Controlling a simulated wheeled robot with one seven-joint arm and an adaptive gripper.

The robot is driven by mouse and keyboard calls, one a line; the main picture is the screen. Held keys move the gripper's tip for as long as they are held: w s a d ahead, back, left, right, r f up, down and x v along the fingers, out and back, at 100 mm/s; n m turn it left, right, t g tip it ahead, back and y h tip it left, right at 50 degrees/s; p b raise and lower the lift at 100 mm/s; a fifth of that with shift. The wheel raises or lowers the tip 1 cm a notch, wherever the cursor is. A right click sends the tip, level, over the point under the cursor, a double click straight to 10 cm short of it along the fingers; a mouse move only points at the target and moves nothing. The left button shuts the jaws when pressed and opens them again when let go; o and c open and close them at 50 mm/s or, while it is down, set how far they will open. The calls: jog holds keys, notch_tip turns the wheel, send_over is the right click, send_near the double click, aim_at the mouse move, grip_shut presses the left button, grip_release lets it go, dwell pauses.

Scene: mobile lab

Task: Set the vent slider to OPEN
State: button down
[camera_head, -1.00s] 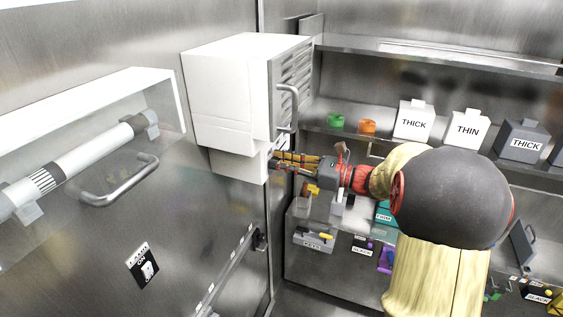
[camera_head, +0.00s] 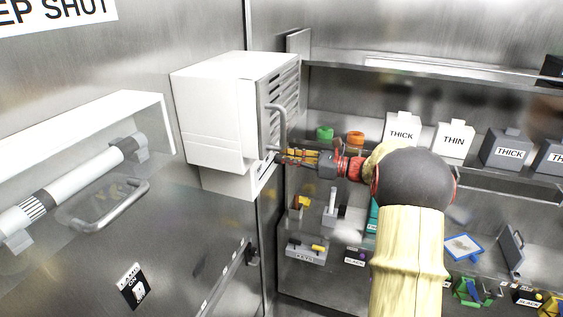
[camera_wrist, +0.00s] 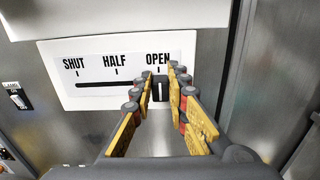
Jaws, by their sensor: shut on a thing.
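The vent slider's black knob (camera_wrist: 160,88) stands at the right end of its dark slot, under the word OPEN. Its white label plate (camera_wrist: 60,95) reads SHUT, HALF and OPEN from left to right. My gripper (camera_wrist: 160,92) is shut on the knob, with a yellow-and-black finger on each side of it. In the head view my gripper (camera_head: 285,155) reaches in from the right to the lower front of the white vent box (camera_head: 215,115). The slider is not readable there.
A grey bar handle (camera_head: 281,128) stands out from the vent box just above my gripper. Shelves at the right hold a green ring (camera_head: 324,133), an orange ring (camera_head: 355,138) and labelled blocks such as THICK (camera_head: 401,133). A handle (camera_head: 105,205) sits at the left.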

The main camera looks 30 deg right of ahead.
jog(key=shift+d+r, duration=0.1)
jog(key=shift+r, duration=0.05)
jog(key=c, duration=2.1)
grip_release()
jog(key=shift+c, duration=0.2)
jog(key=o, duration=0.4)
jog(key=shift+w, duration=0.1)
jog(key=shift+d, duration=0.1)
jog(key=v, duration=1.2)
